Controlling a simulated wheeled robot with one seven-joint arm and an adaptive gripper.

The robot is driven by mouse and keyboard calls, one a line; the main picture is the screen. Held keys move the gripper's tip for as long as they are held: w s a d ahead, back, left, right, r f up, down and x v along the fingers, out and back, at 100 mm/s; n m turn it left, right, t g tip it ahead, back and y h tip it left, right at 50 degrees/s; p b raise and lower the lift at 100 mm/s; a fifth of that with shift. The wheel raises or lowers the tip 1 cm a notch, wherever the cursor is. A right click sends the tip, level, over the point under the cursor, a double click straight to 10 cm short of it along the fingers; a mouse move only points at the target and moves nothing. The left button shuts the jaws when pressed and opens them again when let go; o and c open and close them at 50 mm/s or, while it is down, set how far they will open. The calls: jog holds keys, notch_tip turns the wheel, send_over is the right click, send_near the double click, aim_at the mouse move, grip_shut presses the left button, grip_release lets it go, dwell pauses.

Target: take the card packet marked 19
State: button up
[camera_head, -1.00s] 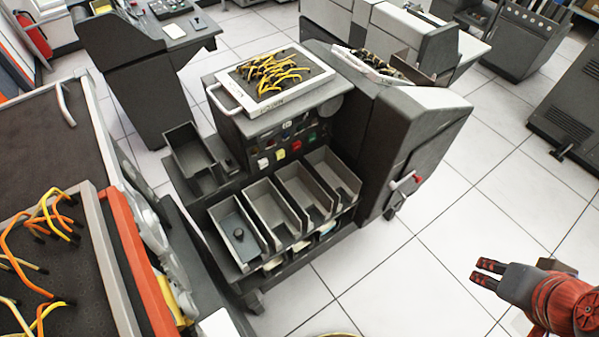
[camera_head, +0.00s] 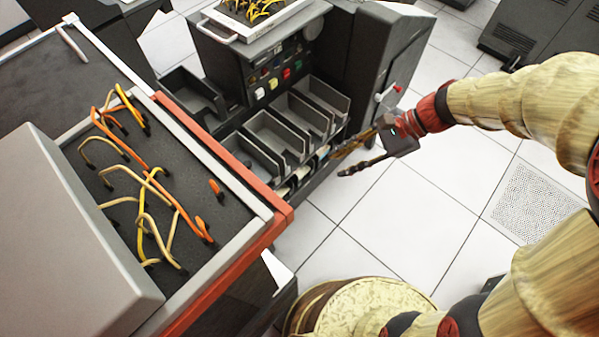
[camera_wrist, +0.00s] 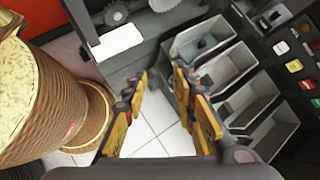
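No packet with a readable 19 shows in either view. A grey card machine (camera_head: 340,60) has a row of open metal bins (camera_head: 270,135) at its front; they also show in the wrist view (camera_wrist: 228,70). Small pale pieces (camera_head: 285,190) sit in the shelf edge below the bins, too small to identify as packets.
A plugboard panel (camera_head: 130,180) with orange and yellow wires fills the left, with an orange edge (camera_head: 285,220) close to the bins. Another wired board (camera_head: 265,20) lies on the machine. White floor tiles (camera_head: 400,220) are clear to the right of the bins.

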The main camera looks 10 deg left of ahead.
aim_at(304, 175)
jog(key=w+a+f+m+t+y+b, duration=0.1)
jog(key=w+a+f+m+y, duration=0.4)
jog(key=f+m, duration=0.4)
jog(key=w+a+f+m+t+y, duration=0.1)
jog(key=w+a+f+m+y, duration=0.2)
jog(key=w+f+m, duration=0.65)
jog(key=d+f+m+t+h, duration=0.1)
jog(key=f+m+t, duration=0.25)
jog(key=f, duration=0.55)
jog(key=d+f+m+t+b, duration=0.1)
jog(key=f+m+t, duration=0.1)
jog(key=f+m, duration=0.5)
jog(key=d+f+m+t+h, duration=0.1)
jog(key=d+f+m+t, duration=0.15)
jog(key=f, duration=0.95)
jog(key=shift+n+t, duration=0.4)
jog(key=shift+n, duration=0.15)
jog(key=b+x, duration=0.1)
jog(key=x, duration=0.3)
jog(key=b+x, duration=0.1)
jog(key=x, duration=0.3)
jog(key=s+b+x, duration=0.1)
jog(key=x, duration=0.3)
jog(key=shift+a+r, duration=0.35)
jog(key=shift+r, duration=0.05)
jog(key=shift+w+a+b, duration=0.3)
jog(key=shift+a, duration=0.25)
jog(key=shift+c, duration=1.4)
jog(key=c, duration=0.4)
